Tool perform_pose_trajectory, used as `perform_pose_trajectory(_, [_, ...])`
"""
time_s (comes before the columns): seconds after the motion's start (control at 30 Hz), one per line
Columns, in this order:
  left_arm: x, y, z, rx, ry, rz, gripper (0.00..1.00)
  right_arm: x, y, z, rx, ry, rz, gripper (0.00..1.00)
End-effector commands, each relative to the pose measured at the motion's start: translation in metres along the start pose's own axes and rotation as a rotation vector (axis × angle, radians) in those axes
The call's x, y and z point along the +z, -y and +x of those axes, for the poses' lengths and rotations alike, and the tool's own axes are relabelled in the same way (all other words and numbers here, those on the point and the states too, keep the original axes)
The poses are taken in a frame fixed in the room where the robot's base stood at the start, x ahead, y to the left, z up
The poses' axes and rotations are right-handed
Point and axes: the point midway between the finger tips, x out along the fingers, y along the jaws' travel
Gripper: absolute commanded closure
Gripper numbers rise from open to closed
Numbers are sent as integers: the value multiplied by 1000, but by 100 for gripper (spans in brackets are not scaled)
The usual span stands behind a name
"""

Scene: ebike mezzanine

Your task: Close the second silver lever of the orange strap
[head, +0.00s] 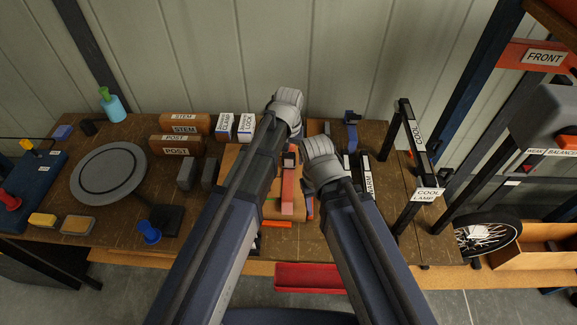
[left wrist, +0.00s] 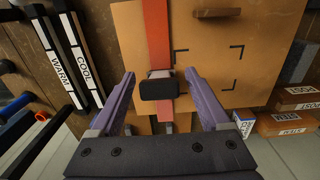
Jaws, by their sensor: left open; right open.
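The orange strap (left wrist: 158,30) runs over a cardboard box (left wrist: 230,75) in the left wrist view. It also shows between my arms in the head view (head: 288,192). A black block with a silver-grey edge (left wrist: 159,90) sits on the strap; I cannot tell whether this is the second lever or how far it is closed. My left gripper (left wrist: 160,74) is open, its purple fingers on either side of the strap and block, gripping nothing. In the head view my left gripper (head: 286,112) is mostly hidden by its arm. My right gripper (head: 323,165) is lower, its fingers hidden.
Labelled post and stem boxes (head: 176,145) and a round grey plate (head: 108,173) stand left of the cardboard box. A black lamp frame (head: 418,150) stands at the right. A red tray (head: 308,277) is below the table's front edge.

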Motion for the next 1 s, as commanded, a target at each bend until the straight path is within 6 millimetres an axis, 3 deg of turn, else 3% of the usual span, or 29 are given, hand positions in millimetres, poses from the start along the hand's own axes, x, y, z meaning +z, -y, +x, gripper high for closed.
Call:
perform_pose_trajectory(0.1, [0,0,13,0,0,0,20,-1,1,13,0,-1,1,50])
perform_pose_trajectory(0.43, [0,0,13,0,0,0,20,-1,1,13,0,-1,2,50])
perform_pose_trajectory(1.0, [0,0,13,0,0,0,84,-1,1,13,0,0,1,50])
